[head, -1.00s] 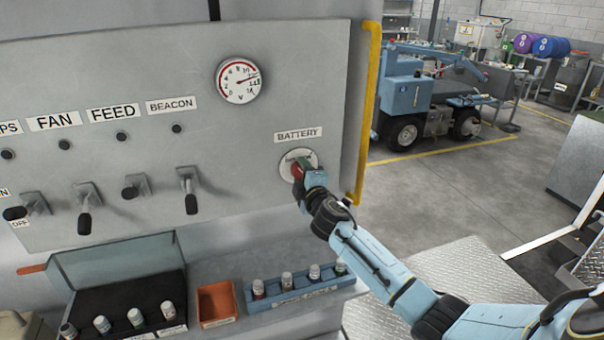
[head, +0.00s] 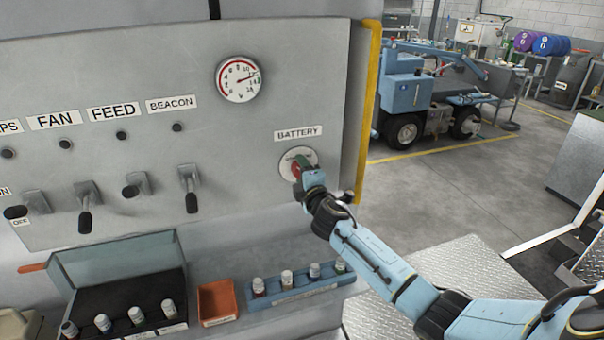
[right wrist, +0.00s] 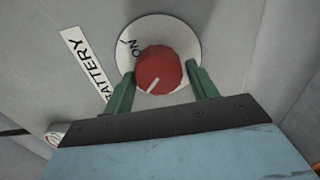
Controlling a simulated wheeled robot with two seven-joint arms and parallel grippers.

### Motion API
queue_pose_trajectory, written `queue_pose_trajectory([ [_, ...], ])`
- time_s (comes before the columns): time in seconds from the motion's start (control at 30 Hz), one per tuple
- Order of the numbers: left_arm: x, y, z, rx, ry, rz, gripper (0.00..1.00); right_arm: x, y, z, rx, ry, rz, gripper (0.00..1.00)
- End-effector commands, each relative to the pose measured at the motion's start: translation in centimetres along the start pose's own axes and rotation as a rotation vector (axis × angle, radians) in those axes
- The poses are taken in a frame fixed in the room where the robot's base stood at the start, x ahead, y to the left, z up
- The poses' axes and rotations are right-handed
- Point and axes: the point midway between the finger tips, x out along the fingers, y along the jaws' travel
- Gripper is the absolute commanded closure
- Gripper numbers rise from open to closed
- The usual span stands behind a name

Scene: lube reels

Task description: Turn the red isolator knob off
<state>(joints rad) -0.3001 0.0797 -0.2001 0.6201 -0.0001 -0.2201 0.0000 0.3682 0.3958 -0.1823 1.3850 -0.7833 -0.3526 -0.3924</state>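The red isolator knob (right wrist: 158,68) sits on a round white plate (right wrist: 190,38) marked ON, beside the BATTERY label (right wrist: 84,62). A white pointer line on the knob points down and left in the right wrist view. My right gripper (right wrist: 161,75) has its two green fingers on either side of the knob. A gap shows between the right-hand finger and the knob; the left-hand finger is very close, and contact is unclear. In the head view my right gripper (head: 301,166) covers most of the knob. My left gripper is not in view.
The grey panel (head: 240,130) carries a gauge (head: 240,80) and several toggle switches left of the knob. Below are a blue rack (head: 300,292) of small bottles and an orange tray (head: 217,303). A yellow rail (head: 367,110) edges the panel close to my right wrist.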

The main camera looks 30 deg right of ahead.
Motion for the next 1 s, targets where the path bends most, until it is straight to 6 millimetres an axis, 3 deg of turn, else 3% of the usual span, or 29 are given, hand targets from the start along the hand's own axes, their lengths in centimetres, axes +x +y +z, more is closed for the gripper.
queue_pose_trajectory([
  [0.1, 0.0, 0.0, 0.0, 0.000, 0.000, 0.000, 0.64, 0.0, 0.0, 0.0, 0.002, 0.000, 0.000, 0.29],
  [0.37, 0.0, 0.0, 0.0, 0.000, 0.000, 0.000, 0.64, 0.0, 0.1, 0.0, 0.004, 0.000, 0.001, 0.29],
  [0.53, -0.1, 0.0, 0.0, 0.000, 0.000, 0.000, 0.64, -1.1, 0.0, 0.0, 0.004, 0.001, 0.001, 0.29],
  [1.0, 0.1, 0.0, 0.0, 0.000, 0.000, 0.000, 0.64, -9.5, -0.2, 0.0, 0.003, 0.002, -0.002, 0.29],
])
